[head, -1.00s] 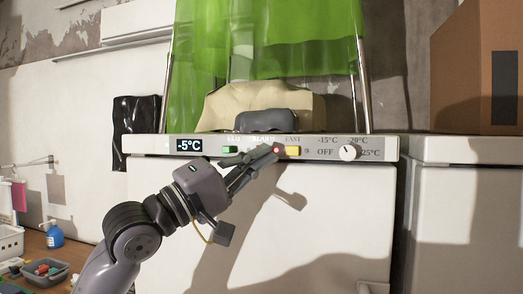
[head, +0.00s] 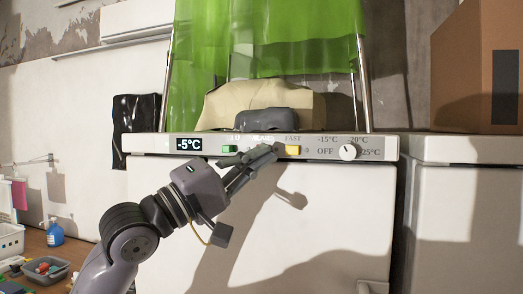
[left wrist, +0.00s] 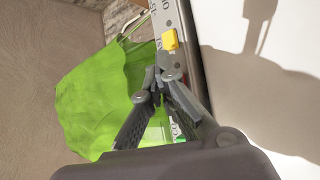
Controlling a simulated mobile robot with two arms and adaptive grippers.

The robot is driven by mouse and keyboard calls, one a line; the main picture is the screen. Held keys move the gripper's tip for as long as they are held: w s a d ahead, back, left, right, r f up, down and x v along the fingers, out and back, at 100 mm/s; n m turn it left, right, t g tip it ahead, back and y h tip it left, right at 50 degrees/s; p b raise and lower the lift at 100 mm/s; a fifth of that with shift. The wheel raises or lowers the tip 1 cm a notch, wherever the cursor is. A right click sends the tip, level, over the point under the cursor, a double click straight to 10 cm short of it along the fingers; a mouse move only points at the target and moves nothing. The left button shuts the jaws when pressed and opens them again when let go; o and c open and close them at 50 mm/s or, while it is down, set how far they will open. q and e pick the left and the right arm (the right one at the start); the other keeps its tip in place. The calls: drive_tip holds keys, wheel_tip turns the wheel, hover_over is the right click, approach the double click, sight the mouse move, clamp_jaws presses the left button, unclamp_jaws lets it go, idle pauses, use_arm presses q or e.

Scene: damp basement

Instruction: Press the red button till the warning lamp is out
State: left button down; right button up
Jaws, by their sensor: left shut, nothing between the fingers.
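The freezer's control strip (head: 375,149) carries a green button (head: 229,149), a yellow button (head: 292,150), a dial (head: 347,152) and a display reading -5°C (head: 189,145). My left gripper (head: 273,149) is shut and empty, its fingertips at the strip between the green and yellow buttons. In the left wrist view the closed fingertips (left wrist: 161,72) lie over the strip, below the yellow button (left wrist: 169,40). My right gripper is not in view.
Green cloth (head: 270,40) hangs above the freezer, with a beige bag (head: 220,105) and a dark grey item (head: 272,121) behind the strip. A cardboard box (head: 470,75) stands at right. A blue bottle (head: 54,234) and a tray stand at lower left.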

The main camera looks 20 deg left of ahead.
use_arm(q)
drive_tip(key=shift+s, duration=0.25)
drive_tip(key=shift+s+a, duration=0.15)
drive_tip(key=shift+s, duration=2.8)
